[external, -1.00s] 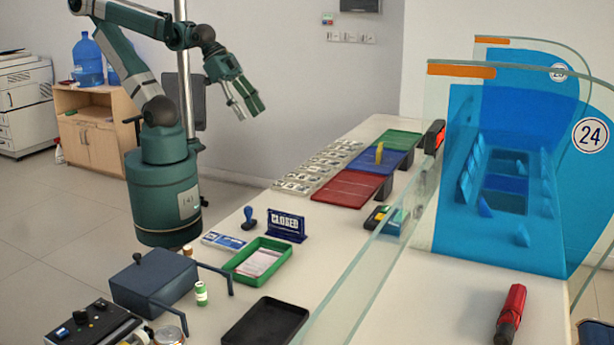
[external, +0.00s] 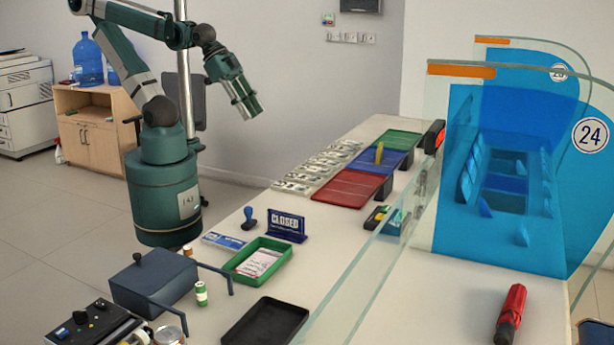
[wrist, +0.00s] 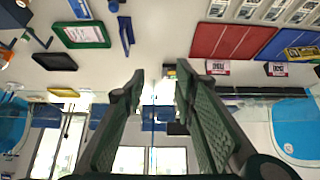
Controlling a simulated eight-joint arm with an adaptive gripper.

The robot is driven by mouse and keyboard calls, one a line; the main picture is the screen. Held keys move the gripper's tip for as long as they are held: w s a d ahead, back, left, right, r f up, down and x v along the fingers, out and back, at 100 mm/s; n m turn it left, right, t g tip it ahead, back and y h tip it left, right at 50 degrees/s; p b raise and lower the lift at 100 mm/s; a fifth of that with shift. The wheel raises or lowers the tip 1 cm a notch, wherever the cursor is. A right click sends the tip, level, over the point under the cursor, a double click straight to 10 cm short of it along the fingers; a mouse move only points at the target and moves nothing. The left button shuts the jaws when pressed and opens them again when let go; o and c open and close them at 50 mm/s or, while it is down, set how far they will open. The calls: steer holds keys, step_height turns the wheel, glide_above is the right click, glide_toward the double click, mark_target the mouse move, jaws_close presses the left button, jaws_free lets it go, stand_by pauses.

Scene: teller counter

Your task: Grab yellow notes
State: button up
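A yellow item (external: 379,153), which looks like the yellow notes, is at the blue tray section (external: 391,163) on the far part of the counter. It also shows at the upper right of the wrist view (wrist: 302,51), on the blue section. It is too small to tell whether it is a stack or a bundle. My gripper (external: 247,109) hangs in the air left of the counter, well away from the yellow item. In the wrist view, its two fingers (wrist: 159,72) are apart with nothing held between them.
Red (external: 345,188) and green (external: 402,141) sections flank the blue one, with rows of banknotes (external: 312,172) beside them. A glass screen (external: 372,255) runs along the counter. A CLOSED sign (external: 286,224), green tray (external: 283,252) and black tray (external: 264,325) stand nearer.

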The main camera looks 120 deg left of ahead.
steer(key=w+a+r+m+g+y, duration=0.1)
steer(key=w+a+r+m+g, duration=0.15)
steer(key=w+a, duration=0.7)
steer(key=w+a+r+m+g, duration=0.1)
steer(key=w+a+m, duration=0.3)
steer(key=w+a, duration=0.55)
steer(key=m+g+h+p, duration=0.15)
steer(key=m+g, duration=0.25)
steer(key=m, duration=0.5)
glide_above(379, 147)
steer(key=shift+t+y, duration=0.25)
steer(key=f, duration=2.5)
steer(key=shift+w+d+f, duration=0.15)
steer(key=shift+w+f, duration=0.05)
steer(key=shift+f, duration=0.1)
steer(key=shift+s+a+f, duration=0.15)
steer(key=shift+a+f, duration=0.2)
steer(key=shift+a, duration=0.05)
